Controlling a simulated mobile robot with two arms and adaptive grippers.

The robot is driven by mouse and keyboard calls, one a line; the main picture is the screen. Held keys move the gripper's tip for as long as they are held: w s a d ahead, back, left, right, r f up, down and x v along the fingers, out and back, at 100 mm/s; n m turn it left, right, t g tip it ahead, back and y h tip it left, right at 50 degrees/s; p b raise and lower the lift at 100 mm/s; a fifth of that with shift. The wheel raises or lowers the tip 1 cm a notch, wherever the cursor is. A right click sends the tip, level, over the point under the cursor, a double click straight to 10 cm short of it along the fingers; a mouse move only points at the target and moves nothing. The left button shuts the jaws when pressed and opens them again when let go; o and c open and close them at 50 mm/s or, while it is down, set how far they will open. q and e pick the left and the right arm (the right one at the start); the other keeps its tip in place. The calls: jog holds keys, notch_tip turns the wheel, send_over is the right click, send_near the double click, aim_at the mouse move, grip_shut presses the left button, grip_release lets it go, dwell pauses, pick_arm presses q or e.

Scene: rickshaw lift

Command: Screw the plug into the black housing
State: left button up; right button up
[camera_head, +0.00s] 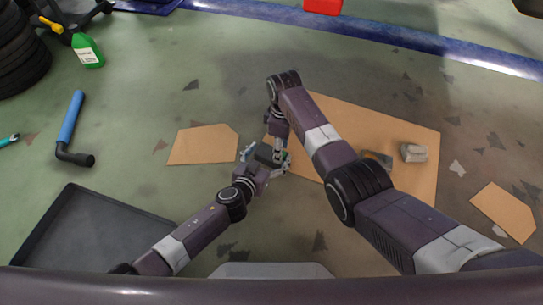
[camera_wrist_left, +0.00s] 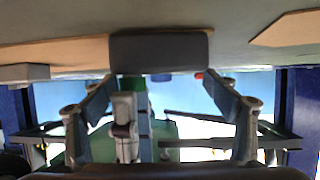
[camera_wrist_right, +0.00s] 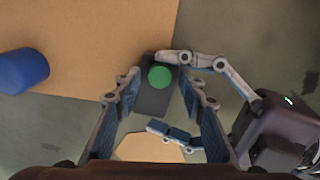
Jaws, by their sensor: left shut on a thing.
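The black housing (camera_head: 265,153) is held above the floor by my left gripper (camera_head: 263,161), whose fingers are shut on its sides. It shows as a dark block between the fingertips in the left wrist view (camera_wrist_left: 160,52). In the right wrist view the housing (camera_wrist_right: 152,102) has a round green piece (camera_wrist_right: 159,77) on its face; I cannot tell whether this is the plug or part of the housing. My right gripper (camera_wrist_right: 160,85) is open, its fingers spread on either side of the green piece without visible contact. In the head view the right fingertips are small and partly overlapped.
A blue cylinder (camera_wrist_right: 22,70) rests on cardboard in the right wrist view. A black tray (camera_head: 85,235), blue-handled tool (camera_head: 71,120) and green bottle (camera_head: 87,50) stand left.

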jog(key=shift+f, duration=0.65)
jog(key=shift+c, duration=0.5)
grip_shut()
jog(key=m, duration=0.6)
jog(key=shift+m, duration=0.3)
jog(key=shift+o, duration=0.8)
grip_release()
